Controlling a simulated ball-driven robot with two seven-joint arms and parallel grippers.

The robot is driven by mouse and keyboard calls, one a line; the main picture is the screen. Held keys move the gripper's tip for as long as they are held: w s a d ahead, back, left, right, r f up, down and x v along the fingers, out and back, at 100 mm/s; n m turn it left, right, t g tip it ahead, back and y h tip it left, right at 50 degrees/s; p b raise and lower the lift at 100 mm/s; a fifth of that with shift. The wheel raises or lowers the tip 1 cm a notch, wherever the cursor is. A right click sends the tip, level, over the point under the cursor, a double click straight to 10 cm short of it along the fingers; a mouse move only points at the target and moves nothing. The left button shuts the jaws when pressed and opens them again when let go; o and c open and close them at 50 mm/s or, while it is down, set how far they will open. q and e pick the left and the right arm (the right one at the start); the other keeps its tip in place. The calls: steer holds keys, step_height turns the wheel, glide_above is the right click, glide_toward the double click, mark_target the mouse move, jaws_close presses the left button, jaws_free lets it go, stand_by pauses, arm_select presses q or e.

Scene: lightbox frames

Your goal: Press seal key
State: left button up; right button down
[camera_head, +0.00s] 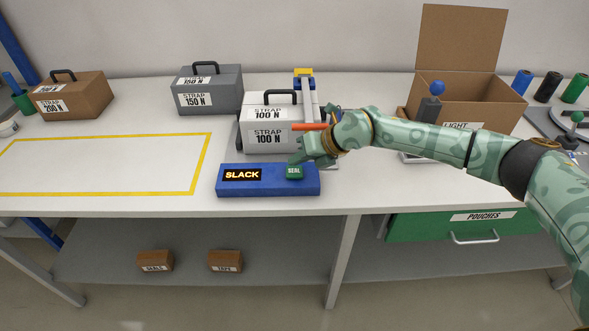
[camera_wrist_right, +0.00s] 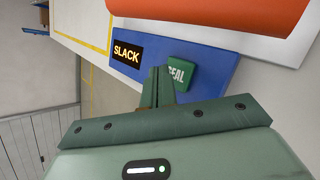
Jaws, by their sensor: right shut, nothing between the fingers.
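The green SEAL key (camera_head: 294,173) sits on the right part of a blue control box (camera_head: 268,190) at the table's front edge. The box's display (camera_head: 241,175) reads SLACK in lit letters. My right gripper (camera_head: 294,160) is shut and empty, its fingertips just behind and above the key. In the right wrist view the closed fingertips (camera_wrist_right: 160,74) overlap the near edge of the key (camera_wrist_right: 182,74); I cannot tell whether they touch it. A white case labelled STRAP 100 N (camera_head: 268,133) stands in the strapping device behind the box. My left gripper is not in view.
An orange bar (camera_head: 309,127) lies close above my right gripper. A grey case (camera_head: 208,92) and a brown case (camera_head: 68,98) stand at the back left. A yellow outlined area (camera_head: 100,165) on the left is empty. An open carton (camera_head: 465,105) stands behind my right arm.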

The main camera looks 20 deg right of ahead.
mark_target(299, 172)
steer(key=shift+r+p, duration=1.65)
steer(key=shift+r, duration=0.65)
steer(key=shift+f, duration=0.1)
